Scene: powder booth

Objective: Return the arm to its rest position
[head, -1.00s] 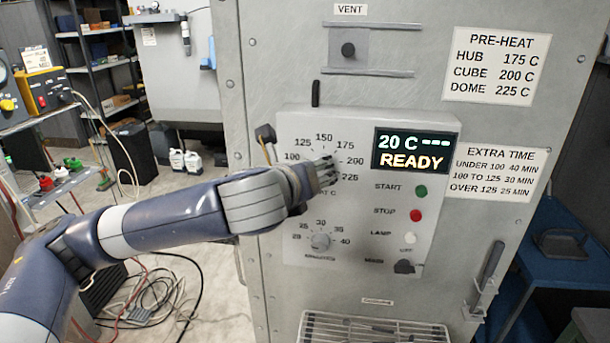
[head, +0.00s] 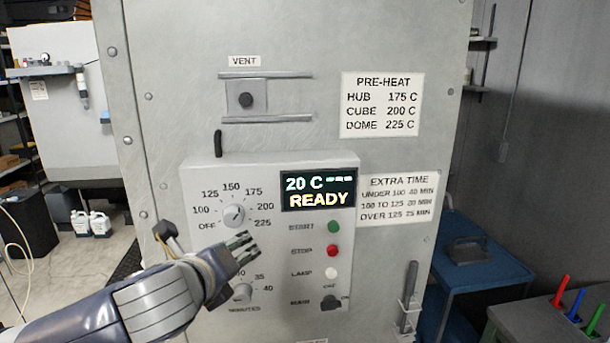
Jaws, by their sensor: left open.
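My left gripper (head: 241,249) is in front of the oven's control panel (head: 200,180), below the temperature dial (head: 234,215) and over the upper part of the minutes dial (head: 242,292). It is open and holds nothing. The temperature dial is uncovered, and its pointer is turned up and to the right, toward about 175. The display (head: 318,190) reads 20 C and READY. My right gripper is not in view.
The start (head: 334,227), stop (head: 333,251) and lamp (head: 331,273) buttons are right of my gripper. A blue cart (head: 490,262) stands right of the oven. A bench (head: 540,318) with coloured-handled tools is at the lower right. White jugs (head: 90,223) stand on the floor at left.

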